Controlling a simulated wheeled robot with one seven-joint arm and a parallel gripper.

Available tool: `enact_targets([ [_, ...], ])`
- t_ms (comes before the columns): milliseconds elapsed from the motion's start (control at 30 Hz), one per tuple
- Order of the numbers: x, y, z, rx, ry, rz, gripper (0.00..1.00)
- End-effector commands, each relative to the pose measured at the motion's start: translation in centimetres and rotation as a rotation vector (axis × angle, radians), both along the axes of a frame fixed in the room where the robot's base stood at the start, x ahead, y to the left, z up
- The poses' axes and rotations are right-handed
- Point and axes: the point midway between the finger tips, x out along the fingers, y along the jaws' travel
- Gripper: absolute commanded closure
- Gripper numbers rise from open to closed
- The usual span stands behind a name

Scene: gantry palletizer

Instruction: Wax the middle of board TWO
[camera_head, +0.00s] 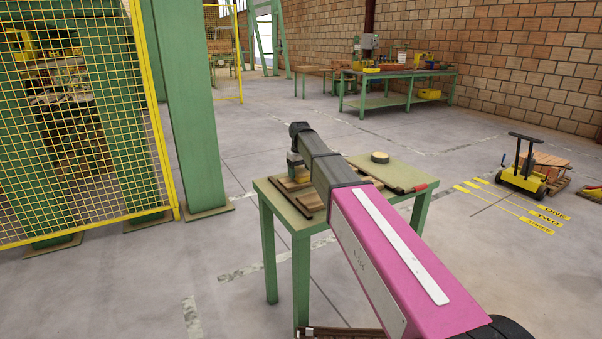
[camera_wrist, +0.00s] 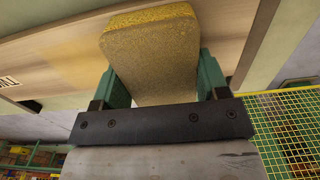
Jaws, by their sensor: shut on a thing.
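My gripper (camera_wrist: 162,78) is shut on a yellow-tan block (camera_wrist: 150,48), one green finger on each side of it. In the wrist view the block is over a pale wooden board (camera_wrist: 60,58); I cannot tell whether it touches it. A label (camera_wrist: 8,82) at the left edge is cut off, so I cannot read which board this is. In the head view my gripper (camera_head: 294,160) is low over the left part of the green table (camera_head: 278,238), where wooden boards (camera_head: 299,184) show. My pink arm hides much of the tabletop.
A round tin (camera_head: 380,157) stands at the table's back right. A red-handled tool (camera_head: 420,187) lies at the right edge. Dark strips (camera_head: 312,203) border the boards. A yellow mesh fence (camera_head: 75,130) and green post (camera_head: 190,100) stand left.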

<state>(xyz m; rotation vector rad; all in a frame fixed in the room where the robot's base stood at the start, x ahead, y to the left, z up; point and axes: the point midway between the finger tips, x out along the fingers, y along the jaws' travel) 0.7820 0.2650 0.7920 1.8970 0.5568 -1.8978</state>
Motion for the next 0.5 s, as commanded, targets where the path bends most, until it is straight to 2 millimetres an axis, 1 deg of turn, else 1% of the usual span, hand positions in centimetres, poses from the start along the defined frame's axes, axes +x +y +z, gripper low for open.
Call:
enact_targets([
  [33,0.2,-0.1,1.2,0.001,-0.003,-0.001,0.51],
  [67,0.2,-0.1,2.0,0.001,-0.003,-0.001,0.51],
  [167,0.3,-0.1,2.7,0.0,-0.001,-0.002,0.51],
  [500,0.8,-0.2,5.7,0.0,-0.001,-0.005,0.51],
])
